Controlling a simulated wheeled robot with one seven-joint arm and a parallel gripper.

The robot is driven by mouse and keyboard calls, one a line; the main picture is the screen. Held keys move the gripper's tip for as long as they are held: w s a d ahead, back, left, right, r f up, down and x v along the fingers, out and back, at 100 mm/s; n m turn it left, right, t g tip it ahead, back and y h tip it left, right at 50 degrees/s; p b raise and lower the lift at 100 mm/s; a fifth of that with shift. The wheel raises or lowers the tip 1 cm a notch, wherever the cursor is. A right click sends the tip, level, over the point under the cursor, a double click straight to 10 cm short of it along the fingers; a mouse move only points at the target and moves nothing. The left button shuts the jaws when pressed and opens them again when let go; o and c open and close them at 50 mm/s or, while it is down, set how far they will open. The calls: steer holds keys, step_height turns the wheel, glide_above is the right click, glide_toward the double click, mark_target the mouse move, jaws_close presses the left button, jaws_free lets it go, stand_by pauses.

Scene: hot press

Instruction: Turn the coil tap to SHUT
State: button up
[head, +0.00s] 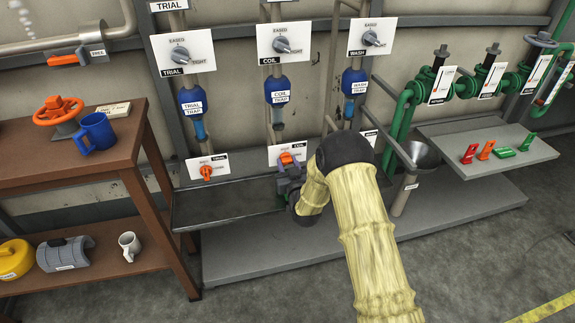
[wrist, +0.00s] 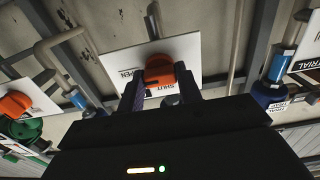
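The coil tap (head: 287,158) is an orange handle on a white plate under the middle pipe, just above my gripper (head: 290,185) in the head view. In the wrist view the orange handle (wrist: 158,68) sits between the two dark fingers of my gripper (wrist: 160,82). The fingers stand apart, one on each side of the handle. I cannot tell whether they press on it. On the plate (wrist: 118,62), OPEN reads at the left of the handle and SHUT below it. My forearm covers part of the area right of the plate in the head view.
The trial tap (head: 207,172) is to the left; another orange tap (wrist: 14,104) shows at the left in the wrist view. A grey trough (head: 225,205) runs below the taps. A brown shelf (head: 140,150) stands left, a funnel (head: 420,155) right.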

steer(key=shift+n, duration=0.3)
steer(key=n+b, duration=0.1)
steer(key=n, duration=0.3)
steer(key=shift+f, duration=0.1)
steer(key=n+b, duration=0.1)
steer(key=n, duration=0.3)
steer(key=shift+n, duration=0.3)
steer(key=n+b, duration=0.1)
steer(key=n, duration=0.3)
steer(key=shift+n, duration=0.3)
steer(key=shift+n+b, duration=0.3)
steer(key=shift+n, duration=1.8)
steer(key=o, duration=1)
